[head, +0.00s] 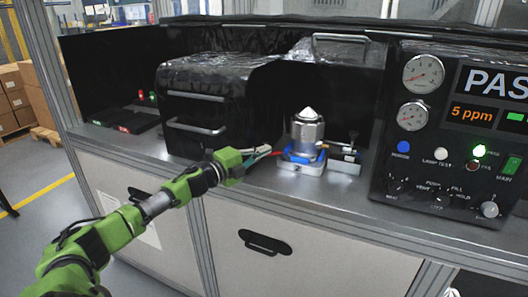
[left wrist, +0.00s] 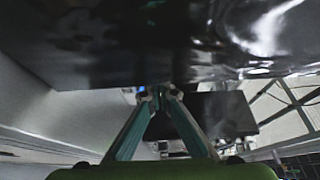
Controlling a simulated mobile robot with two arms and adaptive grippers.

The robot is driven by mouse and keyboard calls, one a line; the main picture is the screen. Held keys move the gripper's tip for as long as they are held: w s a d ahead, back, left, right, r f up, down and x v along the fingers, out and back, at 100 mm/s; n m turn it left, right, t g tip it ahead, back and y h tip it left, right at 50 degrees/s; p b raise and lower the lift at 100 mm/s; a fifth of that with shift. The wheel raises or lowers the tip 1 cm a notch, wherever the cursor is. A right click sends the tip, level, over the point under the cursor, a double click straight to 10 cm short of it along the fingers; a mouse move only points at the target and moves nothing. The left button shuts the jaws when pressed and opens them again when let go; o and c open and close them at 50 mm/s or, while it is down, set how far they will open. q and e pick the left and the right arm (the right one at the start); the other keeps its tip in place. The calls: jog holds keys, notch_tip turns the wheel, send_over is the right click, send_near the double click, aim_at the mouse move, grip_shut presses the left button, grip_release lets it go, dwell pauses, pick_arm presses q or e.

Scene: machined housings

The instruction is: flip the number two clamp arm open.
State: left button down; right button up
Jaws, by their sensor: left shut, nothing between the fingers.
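A machined metal housing (head: 307,130) with a pointed top stands upright in a fixture with a blue ring (head: 303,157) on a pale base (head: 301,168). Clamp hardware (head: 345,154) shows at the right of the fixture. I cannot read any number on it, so I cannot tell which clamp arm is number two. My left gripper (head: 268,151) is shut and empty, just left of the fixture. In the left wrist view its fingers (left wrist: 158,93) meet at the tips, with a small blue patch beside them. Whether it touches the fixture is unclear. My right gripper is not in view.
A black covered box with handles (head: 196,97) stands left behind my gripper. A black panel with gauges, lamps and knobs (head: 450,140) stands at the right. The grey bench top (head: 340,190) is clear in front of the fixture. Dark trays (head: 125,120) lie at the far left.

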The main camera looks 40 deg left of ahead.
pick_arm(q)
jog(key=shift+a+r, duration=0.4)
jog(key=shift+a, duration=0.25)
jog(key=shift+s+f, duration=0.15)
jog(key=shift+s, duration=0.15)
jog(key=s, duration=1.1)
jog(key=shift+a+f, duration=0.25)
jog(key=shift+a, duration=0.1)
jog(key=shift+s, duration=0.1)
